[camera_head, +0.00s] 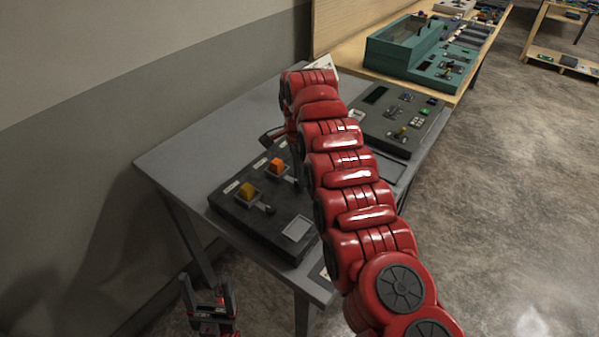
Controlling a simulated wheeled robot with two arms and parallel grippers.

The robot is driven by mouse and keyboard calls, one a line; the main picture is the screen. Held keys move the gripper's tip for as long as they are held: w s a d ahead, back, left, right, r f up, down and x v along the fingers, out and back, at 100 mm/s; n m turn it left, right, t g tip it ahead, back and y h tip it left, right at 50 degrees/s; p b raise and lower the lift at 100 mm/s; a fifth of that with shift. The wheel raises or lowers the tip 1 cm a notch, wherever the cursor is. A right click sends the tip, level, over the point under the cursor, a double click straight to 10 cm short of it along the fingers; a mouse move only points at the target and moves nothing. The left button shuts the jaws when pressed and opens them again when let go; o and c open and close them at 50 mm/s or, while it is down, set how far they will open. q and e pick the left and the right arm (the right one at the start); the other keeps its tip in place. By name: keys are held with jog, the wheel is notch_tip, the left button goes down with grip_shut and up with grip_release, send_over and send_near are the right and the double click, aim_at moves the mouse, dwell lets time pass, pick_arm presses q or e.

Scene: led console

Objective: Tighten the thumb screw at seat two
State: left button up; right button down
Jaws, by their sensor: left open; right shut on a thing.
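A dark console (285,248) lies on the grey table. A yellow block (247,189) sits in one seat and an orange block (277,165) in another. A dark thumb screw (268,209) shows beside the yellow block's seat. My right arm reaches over the console from the lower right. My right gripper (297,178) points down just right of the orange block, shut on what seems to be that seat's thumb screw; the arm mostly hides the grip. My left gripper (213,307) is open, low at the bottom left, off the table's front edge. The seat numbers are not readable.
A second dark panel (385,135) lies on the grey table (190,150) behind my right arm. A teal box (400,50) stands on a wooden bench further back. The table's left end is clear. A wall runs along the left.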

jog(key=m, duration=0.4)
jog(key=shift+w+r+m, duration=0.15)
jog(key=shift+r+m, duration=0.15)
jog(key=shift+m+p, duration=0.4)
jog(key=shift+m, duration=1.5)
jog(key=c, duration=0.8)
grip_release()
jog(key=shift+o, duration=1)
jog(key=shift+f, duration=0.15)
